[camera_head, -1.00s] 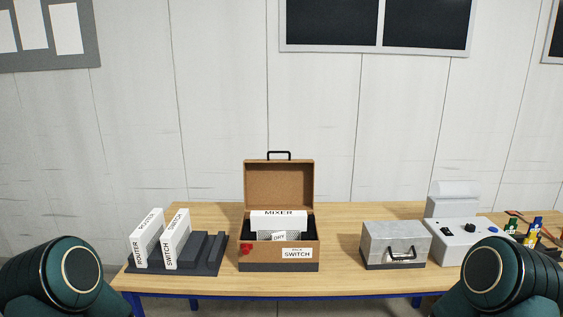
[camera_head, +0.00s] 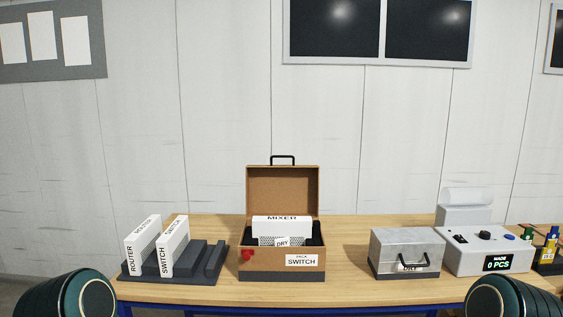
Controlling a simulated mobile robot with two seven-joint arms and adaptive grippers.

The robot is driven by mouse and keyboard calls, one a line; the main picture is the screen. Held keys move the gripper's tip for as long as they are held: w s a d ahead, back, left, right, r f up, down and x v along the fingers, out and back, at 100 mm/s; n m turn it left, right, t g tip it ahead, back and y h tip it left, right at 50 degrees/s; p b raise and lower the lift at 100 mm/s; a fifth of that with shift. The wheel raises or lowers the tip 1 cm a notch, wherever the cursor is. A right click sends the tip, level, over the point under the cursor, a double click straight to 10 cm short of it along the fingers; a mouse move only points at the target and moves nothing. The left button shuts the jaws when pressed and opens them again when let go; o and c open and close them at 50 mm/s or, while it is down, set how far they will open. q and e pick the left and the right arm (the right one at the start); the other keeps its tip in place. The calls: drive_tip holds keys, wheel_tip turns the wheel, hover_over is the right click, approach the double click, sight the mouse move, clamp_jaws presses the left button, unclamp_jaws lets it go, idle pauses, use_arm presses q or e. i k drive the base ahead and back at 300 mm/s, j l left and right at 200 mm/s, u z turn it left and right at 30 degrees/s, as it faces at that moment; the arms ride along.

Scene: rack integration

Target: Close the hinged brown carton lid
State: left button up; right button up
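The brown carton (camera_head: 257,264) stands at the middle of the wooden table. Its hinged lid (camera_head: 283,189) is open and upright at the back, with a black handle on its top edge. Inside the carton are a white box labelled MIXER (camera_head: 282,224) and a packet labelled DRY (camera_head: 283,242) on dark padding. The carton's front has a PACK SWITCH label and a red part at its left. Only rounded dark green parts of my arms show at the lower left and lower right corners. Neither gripper shows, and both arms are apart from the carton.
A dark rack (camera_head: 215,258) with white ROUTER (camera_head: 141,246) and SWITCH (camera_head: 174,247) units stands left of the carton. A grey metal case (camera_head: 406,250) with a handle and a control machine (camera_head: 487,248) reading 0 PCS stand right. Bare table (camera_head: 345,270) lies between carton and case.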

sight(293, 189)
drive_tip(key=i+j+z, duration=0.1)
drive_tip(key=i+z, duration=0.3)
drive_tip(key=i+j+z, duration=0.2)
drive_tip(key=i+z, duration=0.15)
drive_tip(key=i, duration=0.1)
